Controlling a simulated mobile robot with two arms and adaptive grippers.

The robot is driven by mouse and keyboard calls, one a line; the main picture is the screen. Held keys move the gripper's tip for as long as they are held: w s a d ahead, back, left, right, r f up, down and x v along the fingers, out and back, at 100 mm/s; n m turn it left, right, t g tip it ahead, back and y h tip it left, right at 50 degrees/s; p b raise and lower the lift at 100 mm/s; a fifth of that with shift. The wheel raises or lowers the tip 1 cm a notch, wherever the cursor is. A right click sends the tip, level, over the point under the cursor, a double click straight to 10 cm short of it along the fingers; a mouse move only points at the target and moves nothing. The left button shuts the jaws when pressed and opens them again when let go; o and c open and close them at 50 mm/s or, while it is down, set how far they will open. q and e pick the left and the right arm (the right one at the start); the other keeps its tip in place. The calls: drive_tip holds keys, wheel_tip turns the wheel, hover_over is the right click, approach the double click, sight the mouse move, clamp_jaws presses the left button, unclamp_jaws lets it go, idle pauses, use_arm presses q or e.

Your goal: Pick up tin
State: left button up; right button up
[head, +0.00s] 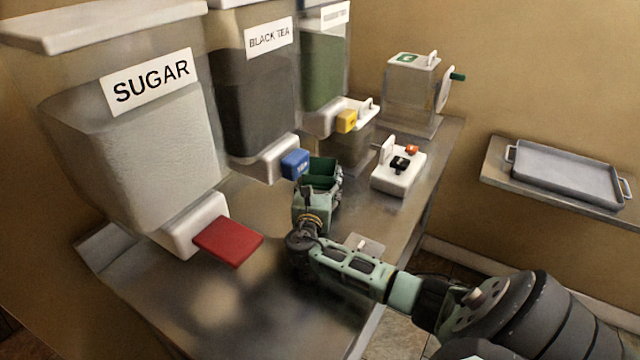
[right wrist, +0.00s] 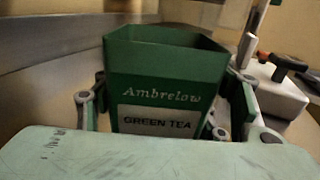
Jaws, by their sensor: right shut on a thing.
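A dark green open-topped tin (head: 322,170) is in my right gripper (head: 318,188), close to the blue tab under the black tea dispenser. In the right wrist view the tin (right wrist: 165,85) stands upright between the two fingers (right wrist: 165,110), with the words "Ambrelow" and "GREEN TEA" on its front. The fingers are shut on its sides. Whether its base touches the counter is hidden behind the gripper. My left gripper does not show.
Dispensers of sugar (head: 150,140), black tea (head: 255,100) and a green content (head: 322,65) line the steel counter (head: 270,300). Red (head: 228,240), blue (head: 295,163) and yellow (head: 346,121) tabs jut forward. A white device (head: 398,175) stands right of the tin. A grey tray (head: 568,172) lies on a wall shelf.

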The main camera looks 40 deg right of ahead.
sight(322, 163)
drive_tip(key=shift+r, duration=0.6)
wheel_tip(322, 163, up, 2)
drive_tip(key=shift+r, duration=0.1)
drive_tip(key=b+v, duration=0.2)
drive_tip(key=v, duration=1.6)
